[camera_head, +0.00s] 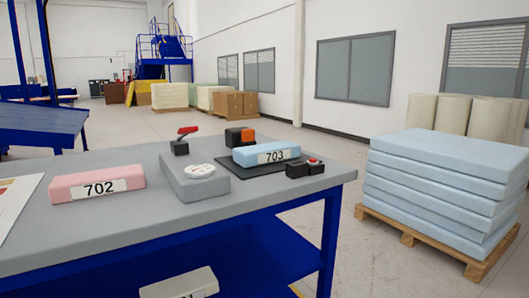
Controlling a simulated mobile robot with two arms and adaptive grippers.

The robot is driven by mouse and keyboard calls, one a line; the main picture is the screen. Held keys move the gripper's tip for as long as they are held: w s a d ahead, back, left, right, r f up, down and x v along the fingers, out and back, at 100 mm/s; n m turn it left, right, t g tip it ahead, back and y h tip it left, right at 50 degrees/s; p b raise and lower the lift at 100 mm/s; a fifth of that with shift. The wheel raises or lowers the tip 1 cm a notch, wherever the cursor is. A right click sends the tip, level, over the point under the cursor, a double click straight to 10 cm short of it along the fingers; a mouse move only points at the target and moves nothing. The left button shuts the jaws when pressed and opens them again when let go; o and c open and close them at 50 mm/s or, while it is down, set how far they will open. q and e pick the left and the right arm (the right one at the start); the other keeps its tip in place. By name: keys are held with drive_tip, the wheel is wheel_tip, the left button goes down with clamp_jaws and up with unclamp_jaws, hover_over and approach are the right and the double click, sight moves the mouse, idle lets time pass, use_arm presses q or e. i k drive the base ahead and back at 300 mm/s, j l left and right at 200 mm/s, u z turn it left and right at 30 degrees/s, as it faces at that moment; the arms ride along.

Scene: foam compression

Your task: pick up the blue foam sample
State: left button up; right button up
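The blue foam sample (245,157) is a flat light-blue block with a white label reading 703. It lies on a thin dark plate (258,168) towards the right end of the grey table (150,229). A pink foam block (70,191) labelled 702 lies at the left of the table. A whitish block (170,286) with a partly cut-off label shows at the bottom edge, below the tabletop.
A grey device with a round dial (200,171) sits left of the blue sample. A red-handled black device (184,140), an orange-and-black block (239,136) and a black box with a red button (305,168) stand nearby. Blue foam sheets (440,190) are stacked on a pallet at right.

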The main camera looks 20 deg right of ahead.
sight(249, 156)
drive_tip(key=i+l+u, duration=0.25)
drive_tip(key=i+l, duration=0.45)
drive_tip(key=i, duration=0.15)
